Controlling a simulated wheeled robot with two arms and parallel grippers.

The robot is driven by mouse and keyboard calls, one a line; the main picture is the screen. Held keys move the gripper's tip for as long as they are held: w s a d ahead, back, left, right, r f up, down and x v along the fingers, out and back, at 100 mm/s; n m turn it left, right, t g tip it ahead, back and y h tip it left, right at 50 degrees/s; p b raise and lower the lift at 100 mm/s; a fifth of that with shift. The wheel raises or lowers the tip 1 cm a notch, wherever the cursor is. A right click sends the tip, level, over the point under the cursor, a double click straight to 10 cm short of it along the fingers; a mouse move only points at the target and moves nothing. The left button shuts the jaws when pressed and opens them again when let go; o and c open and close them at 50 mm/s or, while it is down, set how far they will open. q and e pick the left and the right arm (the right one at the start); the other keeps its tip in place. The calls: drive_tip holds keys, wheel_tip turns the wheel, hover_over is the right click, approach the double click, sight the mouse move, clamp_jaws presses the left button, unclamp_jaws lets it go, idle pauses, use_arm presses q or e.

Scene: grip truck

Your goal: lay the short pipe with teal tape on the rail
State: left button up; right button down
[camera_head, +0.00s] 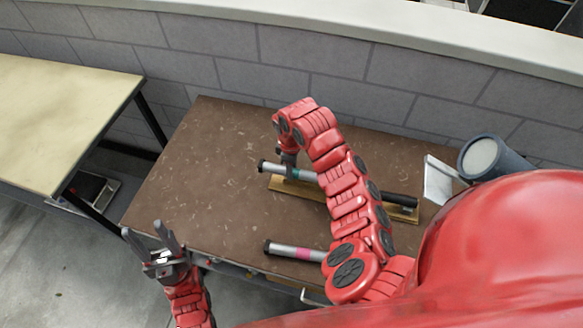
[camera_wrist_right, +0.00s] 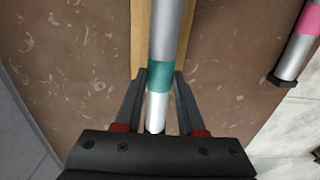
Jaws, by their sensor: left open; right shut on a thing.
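The pipe with teal tape (camera_head: 270,168) is a silver tube with dark ends, in line with the wooden rail (camera_head: 283,186) on the brown table. My right gripper (camera_head: 288,168) is shut on this pipe at the teal band. In the right wrist view the pipe (camera_wrist_right: 166,35) runs lengthwise between the fingers (camera_wrist_right: 160,80), with rail (camera_wrist_right: 140,35) showing on both sides below it. I cannot tell whether pipe and rail touch. My arm hides the pipe's middle. My left gripper (camera_head: 145,236) is open and empty, off the table's front left.
A pipe with pink tape (camera_head: 290,251) lies near the table's front edge. A grey bucket-like container (camera_head: 492,158) and a pale metal plate (camera_head: 438,180) stand at the right. A cream table (camera_head: 60,110) is at the left. The brown table's left part is clear.

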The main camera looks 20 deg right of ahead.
drive_tip(key=shift+f, duration=0.1)
drive_tip(key=shift+f+b, duration=0.5)
drive_tip(key=shift+b, duration=0.05)
drive_tip(key=shift+f+b, duration=0.35)
idle(0.7)
drive_tip(key=shift+c, duration=2.1)
unclamp_jaws()
drive_tip(key=shift+r, duration=0.5)
wheel_tip(320, 180, up, 10)
drive_tip(key=p, duration=0.3)
drive_tip(key=shift+f+p, duration=0.25)
drive_tip(key=shift+p, duration=0.1)
wheel_tip(320, 180, up, 7)
drive_tip(key=p, duration=0.6)
